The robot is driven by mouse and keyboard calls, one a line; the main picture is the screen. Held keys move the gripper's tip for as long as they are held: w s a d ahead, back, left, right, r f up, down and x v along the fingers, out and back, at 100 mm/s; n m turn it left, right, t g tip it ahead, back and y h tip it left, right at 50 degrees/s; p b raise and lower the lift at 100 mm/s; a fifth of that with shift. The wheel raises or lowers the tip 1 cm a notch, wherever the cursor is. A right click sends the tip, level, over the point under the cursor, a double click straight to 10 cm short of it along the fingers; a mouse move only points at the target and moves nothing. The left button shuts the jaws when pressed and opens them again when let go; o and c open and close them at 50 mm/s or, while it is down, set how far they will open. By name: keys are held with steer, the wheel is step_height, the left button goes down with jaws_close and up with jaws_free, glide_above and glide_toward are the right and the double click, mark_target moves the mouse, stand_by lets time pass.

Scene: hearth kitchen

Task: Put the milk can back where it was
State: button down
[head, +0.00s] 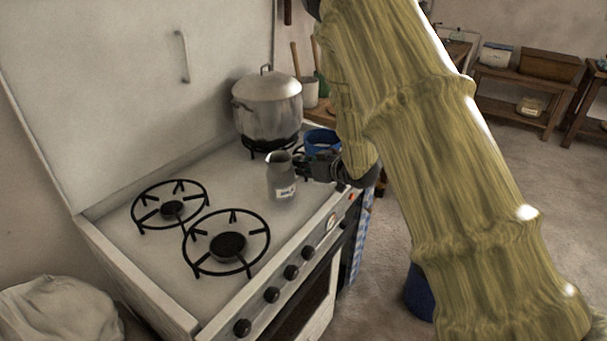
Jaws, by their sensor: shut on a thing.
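The milk can (281,178) is a small grey metal can with a spout and a white label. It is upright over the right part of the stove top (165,245), in front of the large pot. I cannot tell whether its base touches the stove. My gripper (300,166) reaches in from the right and is shut on the milk can at its right side. The fingertips are partly hidden by the can and the dark gripper body.
A large lidded pot (267,105) stands on the back right burner. A blue vessel (322,140) is just behind my gripper. Two left burners, front (228,246) and back (171,208), are empty. Utensils in a pale crock (309,92) stand beyond the stove. A white sack (60,312) lies at lower left.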

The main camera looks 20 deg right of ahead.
steer(key=shift+f, duration=1.4)
steer(key=shift+f, duration=0.1)
steer(key=c, duration=1.6)
jaws_free()
steer(key=shift+o, duration=0.2)
steer(key=shift+w, duration=0.1)
steer(key=b+v, duration=0.1)
steer(key=v, duration=1.1)
